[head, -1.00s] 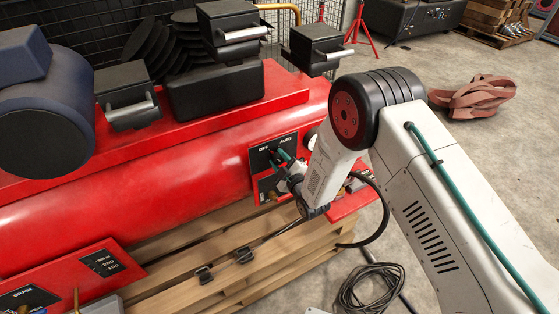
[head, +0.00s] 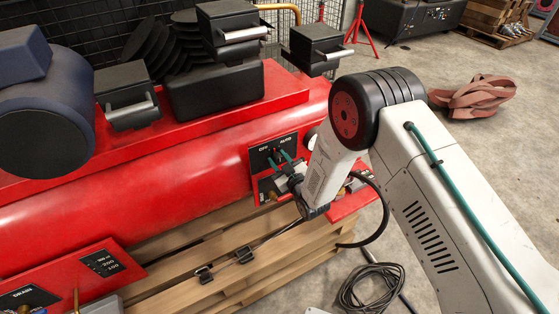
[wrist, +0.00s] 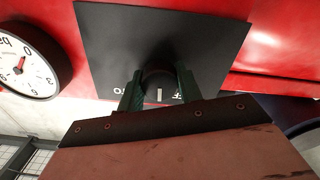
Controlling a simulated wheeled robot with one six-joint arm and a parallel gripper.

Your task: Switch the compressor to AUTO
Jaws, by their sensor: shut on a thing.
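The compressor (head: 180,185) is a long red tank with a black switch plate on its front (head: 256,160), marked OFF on the left and AUTO on the right in the head view. A round black knob (wrist: 158,82) with a white mark sits on the plate. My gripper (head: 280,161) is at the plate; in the wrist view its green fingers (wrist: 158,90) are shut on the knob, one on each side. That view is upside down. The white mark points toward the picture's bottom, between the two words, which the fingers and gripper body partly hide.
A white gauge (wrist: 27,65) is beside the plate. Black boxes with pale bars (head: 130,98) stand on the tank's top. A wooden pallet (head: 215,255) lies below. A coiled cable (head: 365,290) is on the floor, and a black hose loops near my arm.

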